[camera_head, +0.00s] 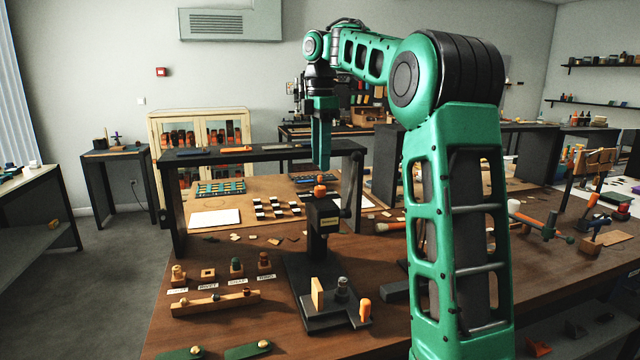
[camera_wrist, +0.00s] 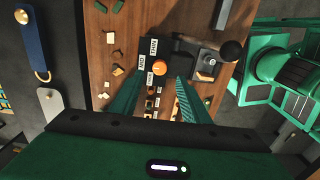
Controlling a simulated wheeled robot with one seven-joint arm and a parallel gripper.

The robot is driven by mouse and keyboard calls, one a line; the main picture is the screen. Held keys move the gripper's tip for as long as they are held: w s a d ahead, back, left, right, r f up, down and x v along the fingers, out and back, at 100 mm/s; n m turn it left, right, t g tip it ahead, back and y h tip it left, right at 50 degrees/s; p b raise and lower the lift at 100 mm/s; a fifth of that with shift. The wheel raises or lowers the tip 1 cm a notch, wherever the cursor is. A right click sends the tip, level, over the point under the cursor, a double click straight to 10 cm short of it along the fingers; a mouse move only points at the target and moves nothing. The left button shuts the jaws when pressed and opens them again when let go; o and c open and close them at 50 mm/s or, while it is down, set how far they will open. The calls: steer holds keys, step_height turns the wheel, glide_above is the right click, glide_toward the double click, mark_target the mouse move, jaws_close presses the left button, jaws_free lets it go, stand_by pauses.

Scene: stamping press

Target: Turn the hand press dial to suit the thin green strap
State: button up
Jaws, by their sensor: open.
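The hand press (camera_head: 322,215) is a black upright block on a dark base, with a side lever at right. Its orange dial (camera_head: 320,190) sits on top and also shows in the wrist view (camera_wrist: 159,68). White labels with dark lettering (camera_wrist: 153,47) lie around the dial; I cannot read its setting surely. My gripper (camera_head: 321,166) points down just above the dial, open and empty. In the wrist view its fingers (camera_wrist: 160,77) stand on either side of the dial, apparently without touching. Two green straps with pale studs lie at the front edge, one left (camera_head: 180,353), one right (camera_head: 249,349); which is thin is unclear.
A dark raised shelf (camera_head: 262,154) stands behind the press. A wooden rail (camera_head: 215,303) and several small labelled parts (camera_head: 236,265) lie at front left. A white sheet (camera_head: 214,217) and black-and-white blocks (camera_head: 275,208) lie behind. An orange-handled tool (camera_head: 364,308) stands at the press base.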

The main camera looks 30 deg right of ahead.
mark_target(320, 187)
steer(key=shift+f, duration=3.4)
